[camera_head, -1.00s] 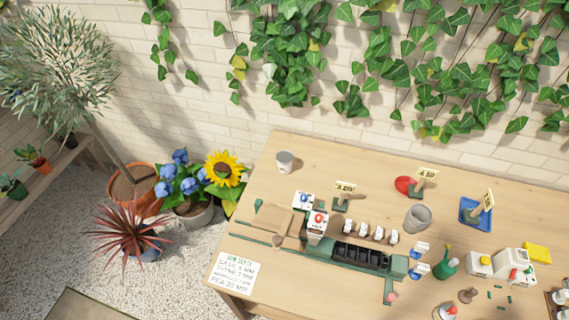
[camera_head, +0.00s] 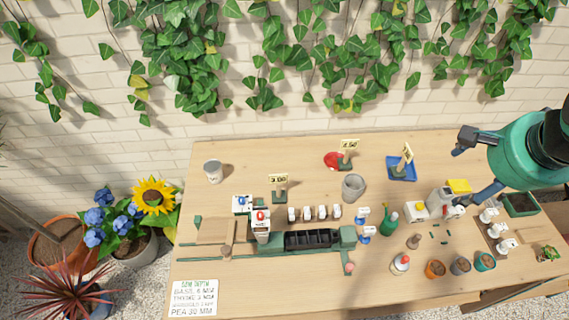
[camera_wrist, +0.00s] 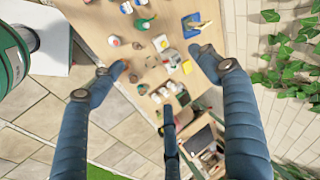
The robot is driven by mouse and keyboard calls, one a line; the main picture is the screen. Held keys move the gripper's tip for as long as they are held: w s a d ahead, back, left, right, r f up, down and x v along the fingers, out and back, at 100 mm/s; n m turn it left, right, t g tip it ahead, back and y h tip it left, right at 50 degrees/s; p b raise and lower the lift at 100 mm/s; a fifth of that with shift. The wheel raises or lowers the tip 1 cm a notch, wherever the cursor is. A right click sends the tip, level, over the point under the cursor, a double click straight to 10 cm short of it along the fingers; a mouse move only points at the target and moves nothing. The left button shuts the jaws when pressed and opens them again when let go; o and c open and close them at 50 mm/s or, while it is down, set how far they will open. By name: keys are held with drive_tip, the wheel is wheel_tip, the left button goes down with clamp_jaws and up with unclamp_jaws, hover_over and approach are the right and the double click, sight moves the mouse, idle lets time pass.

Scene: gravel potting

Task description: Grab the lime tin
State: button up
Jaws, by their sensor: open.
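No label reading lime is legible, so I cannot tell which thing is the lime tin. A pale grey tin (camera_head: 213,171) with a faint marking stands upright at the table's back left. A plain grey, round container (camera_head: 353,187) stands near the middle. My gripper (camera_head: 460,176) is at the right in the head view, above the table near the yellow block (camera_head: 458,186), far from the pale tin. In the wrist view my gripper (camera_wrist: 160,64) has its blue fingers wide apart, with nothing between them; the table shows beyond and below.
A green spray bottle (camera_head: 388,222), a white box (camera_head: 415,210) and several small pots stand at the right. A blue tray (camera_head: 402,174) and a red dish (camera_head: 332,160) lie at the back. The table's back left has free room.

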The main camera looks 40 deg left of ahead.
drive_tip(key=w+a+f+m+g+y, duration=0.1)
drive_tip(key=w+a+f+m, duration=0.15)
drive_tip(key=a, duration=0.75)
drive_tip(key=w+a+f+m, duration=0.2)
drive_tip(key=w+a, duration=0.2)
drive_tip(key=a, duration=0.6)
drive_tip(key=m+g+y+b, duration=0.1)
drive_tip(key=m+g+b, duration=0.2)
drive_tip(key=m, duration=0.7)
hover_over(212, 167)
drive_tip(key=d, duration=0.4)
wheel_tip(212, 167, down, 29)
drive_tip(key=shift+s+d+f, duration=0.1)
drive_tip(key=shift+s+d, duration=0.1)
drive_tip(key=shift+s, duration=0.25)
drive_tip(key=shift+f, duration=0.15)
drive_tip(key=shift+b+x, duration=0.65)
drive_tip(key=shift+x, duration=3.55)
